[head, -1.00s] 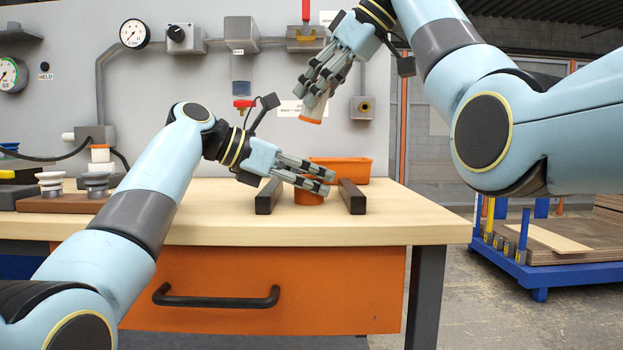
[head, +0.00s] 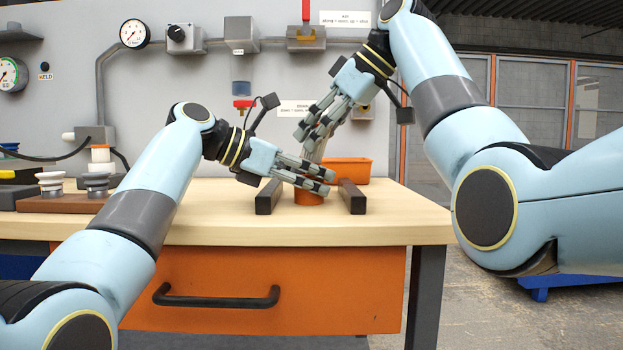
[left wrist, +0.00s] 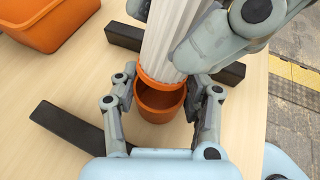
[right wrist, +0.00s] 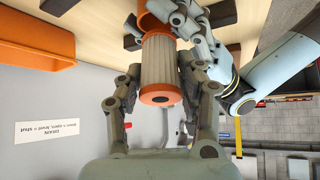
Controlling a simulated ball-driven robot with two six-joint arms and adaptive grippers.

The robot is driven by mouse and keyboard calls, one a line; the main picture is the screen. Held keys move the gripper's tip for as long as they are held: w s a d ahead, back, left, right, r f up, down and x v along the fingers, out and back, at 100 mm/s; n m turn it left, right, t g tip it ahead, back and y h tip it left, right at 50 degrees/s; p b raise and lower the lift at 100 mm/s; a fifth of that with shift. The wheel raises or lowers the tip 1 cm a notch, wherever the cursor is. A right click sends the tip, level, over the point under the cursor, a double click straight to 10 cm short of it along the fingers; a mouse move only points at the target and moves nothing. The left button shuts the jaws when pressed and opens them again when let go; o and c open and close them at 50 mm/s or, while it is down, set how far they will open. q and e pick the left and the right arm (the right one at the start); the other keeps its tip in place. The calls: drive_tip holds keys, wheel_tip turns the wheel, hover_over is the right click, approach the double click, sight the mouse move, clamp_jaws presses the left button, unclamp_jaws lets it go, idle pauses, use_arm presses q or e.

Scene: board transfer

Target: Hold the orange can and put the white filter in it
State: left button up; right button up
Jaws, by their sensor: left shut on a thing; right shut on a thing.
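The orange can (head: 308,198) stands on the table between two dark bars, and its open mouth shows in the left wrist view (left wrist: 158,112). My left gripper (head: 322,182) is shut around the can, with a finger on each side of it. The white filter (left wrist: 178,35) is pleated with orange end caps, and my right gripper (right wrist: 158,72) is shut on it. The filter is nearly upright, with its lower cap (left wrist: 162,80) at the can's mouth, overlapping the far rim. I cannot tell whether the cap is inside. The right fingers hide much of the filter.
Dark bars (head: 268,197) and (head: 352,197) flank the can. An orange bin (head: 345,168) stands behind it. Flanged white parts (head: 97,183) sit on a brown board at the left. The table's front edge is close.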

sight(321, 151)
wheel_tip(321, 151, down, 2)
use_arm(q)
drive_tip(key=shift+s+d+r, duration=0.1)
use_arm(e)
drive_tip(key=shift+s+d+f, duration=0.1)
drive_tip(key=shift+f, duration=0.5)
drive_tip(key=o, duration=0.8)
drive_tip(key=shift+f, duration=0.15)
drive_tip(key=o, duration=0.5)
drive_tip(key=shift+f, duration=0.1)
drive_tip(key=shift+d+r, duration=0.1)
drive_tip(key=shift+r, duration=0.25)
drive_tip(key=v, duration=0.7)
